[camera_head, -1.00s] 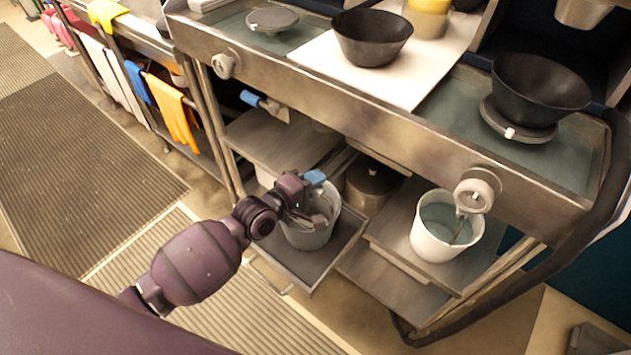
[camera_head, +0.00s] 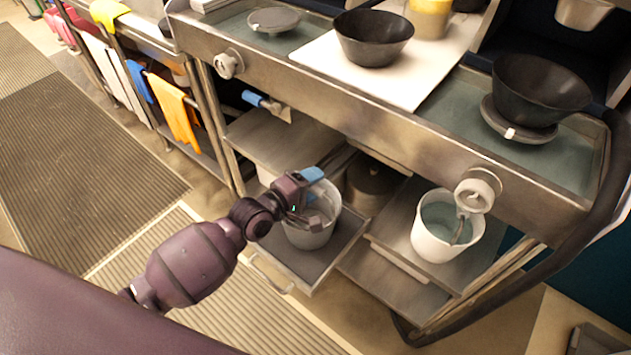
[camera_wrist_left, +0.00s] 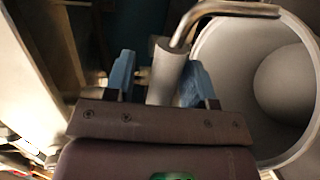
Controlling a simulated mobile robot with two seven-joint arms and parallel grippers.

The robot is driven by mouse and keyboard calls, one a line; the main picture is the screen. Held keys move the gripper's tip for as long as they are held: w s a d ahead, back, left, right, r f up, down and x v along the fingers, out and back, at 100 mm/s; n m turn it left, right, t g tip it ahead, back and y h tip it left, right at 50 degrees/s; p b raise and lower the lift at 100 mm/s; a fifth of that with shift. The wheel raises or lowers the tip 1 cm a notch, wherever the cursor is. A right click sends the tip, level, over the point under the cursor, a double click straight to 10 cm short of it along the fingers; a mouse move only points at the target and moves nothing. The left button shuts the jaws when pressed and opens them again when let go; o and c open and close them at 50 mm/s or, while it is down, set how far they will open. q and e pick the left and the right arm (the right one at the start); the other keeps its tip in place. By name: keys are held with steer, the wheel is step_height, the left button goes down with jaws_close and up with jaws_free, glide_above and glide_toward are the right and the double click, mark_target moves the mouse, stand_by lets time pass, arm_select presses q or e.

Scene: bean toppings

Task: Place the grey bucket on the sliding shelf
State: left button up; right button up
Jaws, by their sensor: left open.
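The grey bucket (camera_head: 308,239) stands upright on the pulled-out sliding shelf (camera_head: 321,262), low in the steel counter. The shelf has a wire handle at its front. My left gripper (camera_head: 316,195) is at the bucket's upper part in the head view and covers part of its rim. In the left wrist view, the open blue fingers (camera_wrist_left: 160,82) lie either side of the grey grip of the bucket's handle (camera_wrist_left: 165,72), with a gap visible. The bucket's open mouth (camera_wrist_left: 225,75) is to the right, with a rounded pale shape inside. My right gripper is not in view.
A white bucket (camera_head: 436,240) stands on a lower shelf at right. A dark pot (camera_head: 370,185) sits behind the grey bucket. The counter's steel front (camera_head: 350,115) overhangs these shelves. Black bowls (camera_head: 374,40) stand on top. Floor in front is free.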

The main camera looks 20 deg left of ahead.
arm_select(q)
steer(key=p+v, duration=0.1)
steer(key=v, duration=1)
steer(key=s+a+f+m+g+y, duration=0.1)
steer(key=s+a+f+m+y, duration=0.1)
steer(key=s+m, duration=0.5)
steer(key=s+a+f+m+g+y, duration=0.2)
steer(key=s+f+m+y, duration=0.3)
steer(key=s, duration=0.4)
steer(key=shift+s+a+f+m, duration=0.3)
steer(key=shift+a+f+m, duration=0.4)
steer(key=shift+a+m, duration=0.15)
